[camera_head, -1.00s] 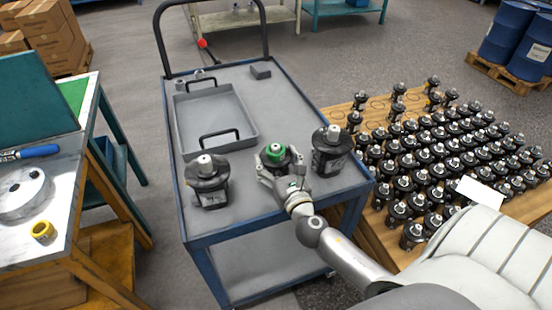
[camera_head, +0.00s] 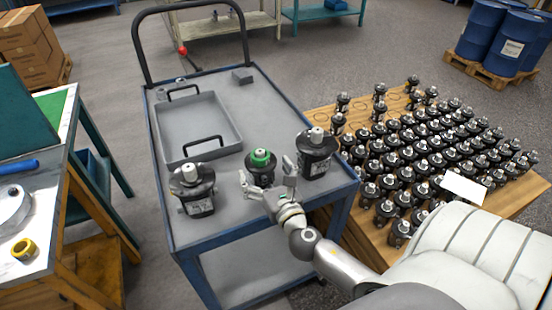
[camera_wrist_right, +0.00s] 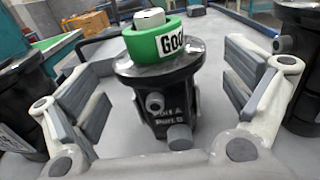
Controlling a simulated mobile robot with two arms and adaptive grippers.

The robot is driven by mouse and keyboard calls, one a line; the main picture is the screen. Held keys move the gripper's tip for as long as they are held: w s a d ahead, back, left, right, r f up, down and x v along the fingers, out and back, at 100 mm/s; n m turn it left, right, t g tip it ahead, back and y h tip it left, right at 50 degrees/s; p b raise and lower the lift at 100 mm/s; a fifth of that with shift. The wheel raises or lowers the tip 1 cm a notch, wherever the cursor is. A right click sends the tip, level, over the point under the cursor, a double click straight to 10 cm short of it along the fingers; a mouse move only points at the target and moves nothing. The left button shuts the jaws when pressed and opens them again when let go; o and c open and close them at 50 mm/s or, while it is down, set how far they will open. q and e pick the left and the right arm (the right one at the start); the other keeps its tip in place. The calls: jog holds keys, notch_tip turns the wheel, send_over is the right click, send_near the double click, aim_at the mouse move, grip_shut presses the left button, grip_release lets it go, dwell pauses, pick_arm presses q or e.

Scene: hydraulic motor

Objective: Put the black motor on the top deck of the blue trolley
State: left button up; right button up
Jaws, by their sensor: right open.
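A black motor with a green collar (camera_head: 261,167) stands upright on the top deck of the blue trolley (camera_head: 240,95). The same green-collared motor (camera_wrist_right: 165,85) shows in the right wrist view, its collar lettered "GOO" with the rest hidden. My right gripper (camera_head: 268,184) is open, its fingers on either side of this motor and apart from it. Two other black motors stand upright on the deck, one on the left (camera_head: 193,188) and one on the right (camera_head: 315,153). My left gripper is not in view.
A grey tray (camera_head: 163,133) with handles lies on the deck behind the motors, with a small dark block (camera_head: 243,76) beyond. Many black motors stand on a wooden pallet (camera_head: 325,122) to the right. A workbench with a yellow ring (camera_head: 24,248) is at left.

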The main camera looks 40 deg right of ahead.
jog(key=b+v, duration=0.2)
jog(key=v, duration=0.6)
jog(key=shift+s+f, duration=0.1)
jog(key=shift+s, duration=0.15)
jog(key=shift+s+a, duration=0.15)
jog(key=shift+s, duration=0.35)
